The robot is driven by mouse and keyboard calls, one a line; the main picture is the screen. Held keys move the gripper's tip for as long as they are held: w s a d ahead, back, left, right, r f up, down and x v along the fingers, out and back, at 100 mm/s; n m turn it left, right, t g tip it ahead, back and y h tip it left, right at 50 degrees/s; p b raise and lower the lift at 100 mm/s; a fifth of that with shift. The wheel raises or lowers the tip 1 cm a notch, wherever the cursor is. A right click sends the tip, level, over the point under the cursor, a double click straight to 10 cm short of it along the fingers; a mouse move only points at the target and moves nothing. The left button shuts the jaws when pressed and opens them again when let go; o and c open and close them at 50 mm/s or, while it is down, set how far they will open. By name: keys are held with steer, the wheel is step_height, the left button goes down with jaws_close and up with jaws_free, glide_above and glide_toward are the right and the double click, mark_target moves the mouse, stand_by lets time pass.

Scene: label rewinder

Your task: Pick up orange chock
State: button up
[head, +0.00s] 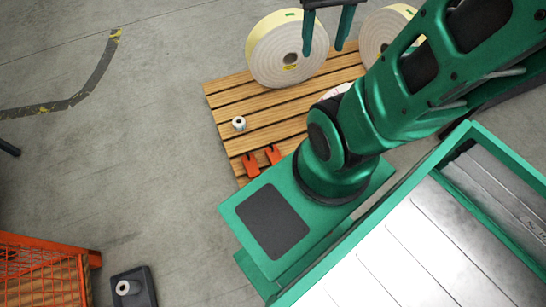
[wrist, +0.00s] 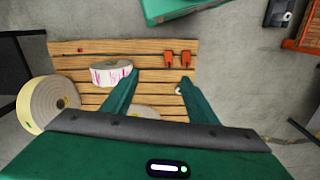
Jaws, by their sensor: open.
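Two orange chocks lie side by side at the near edge of the wooden pallet (head: 228,107). In the head view one chock (head: 250,165) is left of the other chock (head: 273,155). Both also show in the wrist view, one (wrist: 169,58) and one (wrist: 186,59), beyond my fingertips. My gripper (head: 323,50) is open and empty at the top of the head view, in front of the large rolls. It is apart from the chocks. In the wrist view its two green fingers (wrist: 158,80) stand wide apart over the pallet.
Large cream rolls (head: 270,52) stand on the pallet's far side. A small white roll (head: 239,123) sits on its slats. A red-marked roll (wrist: 111,73) lies left of my fingers. An orange mesh crate (head: 40,240) stands at lower left.

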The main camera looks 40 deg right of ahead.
steer(key=w+d+f+n, duration=0.2)
steer(key=w+f+n, duration=0.3)
steer(key=w+f, duration=0.45)
steer(key=w+d+f+n, duration=0.3)
steer(key=w+f+n, duration=0.1)
steer(key=w+f, duration=0.55)
steer(key=n, duration=1.2)
glide_toward(271, 145)
steer(key=shift+d, duration=0.45)
step_height(271, 145, down, 4)
steer(key=shift+f, duration=0.2)
steer(key=shift+s+a+f, duration=0.1)
steer(key=shift+a+f, duration=0.05)
steer(key=shift+f, duration=1.35)
steer(key=shift+s+a+f, duration=0.1)
steer(key=shift+a+f, duration=0.05)
steer(key=shift+f, duration=1.35)
steer(key=shift+w, duration=0.15)
jaws_close()
